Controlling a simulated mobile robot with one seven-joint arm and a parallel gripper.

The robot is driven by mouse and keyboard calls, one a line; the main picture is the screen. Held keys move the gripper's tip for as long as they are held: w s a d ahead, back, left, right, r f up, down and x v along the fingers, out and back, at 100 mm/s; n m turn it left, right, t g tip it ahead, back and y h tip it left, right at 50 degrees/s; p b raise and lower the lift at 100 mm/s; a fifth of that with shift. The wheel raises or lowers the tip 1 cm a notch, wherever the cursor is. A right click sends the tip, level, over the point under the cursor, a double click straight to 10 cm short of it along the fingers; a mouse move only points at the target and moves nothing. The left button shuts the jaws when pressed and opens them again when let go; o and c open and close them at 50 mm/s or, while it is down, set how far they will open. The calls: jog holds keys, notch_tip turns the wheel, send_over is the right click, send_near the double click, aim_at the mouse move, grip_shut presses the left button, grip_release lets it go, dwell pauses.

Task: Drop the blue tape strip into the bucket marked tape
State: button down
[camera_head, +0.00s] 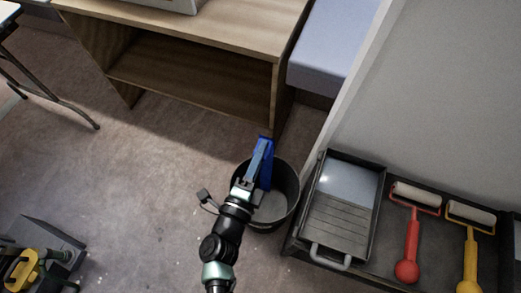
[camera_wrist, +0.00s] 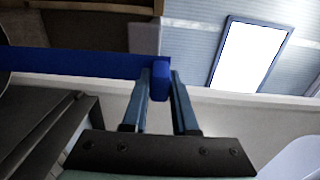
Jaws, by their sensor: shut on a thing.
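A blue tape strip (camera_wrist: 85,64) is held between the two fingers of my gripper (camera_wrist: 160,80). In the head view the strip (camera_head: 265,165) hangs from the fingers of my gripper (camera_head: 262,150) over the dark round bucket (camera_head: 285,215). The bucket stands on the floor and looks empty where its inside shows. My gripper is shut on the strip, above the bucket's opening in the picture; the exact height is hard to tell. No marking on the bucket can be read, and my arm hides part of its left side.
A wooden shelf unit (camera_head: 190,90) stands behind the bucket. To the right, a low dark surface holds a paint tray (camera_head: 340,225), a red-handled roller (camera_head: 412,235) and a yellow-handled roller (camera_head: 470,250). A tool (camera_head: 25,270) lies at lower left. The floor at left is mostly clear.

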notch_tip(320, 180, down, 21)
jog(key=b, duration=1.8)
jog(key=shift+r, duration=0.1)
grip_release()
send_near(265, 172)
jog(key=shift+s+a+p, duration=0.1)
jog(key=shift+s+p, duration=0.25)
jog(key=shift+s, duration=0.25)
jog(key=shift+r, duration=0.1)
dwell(0.3)
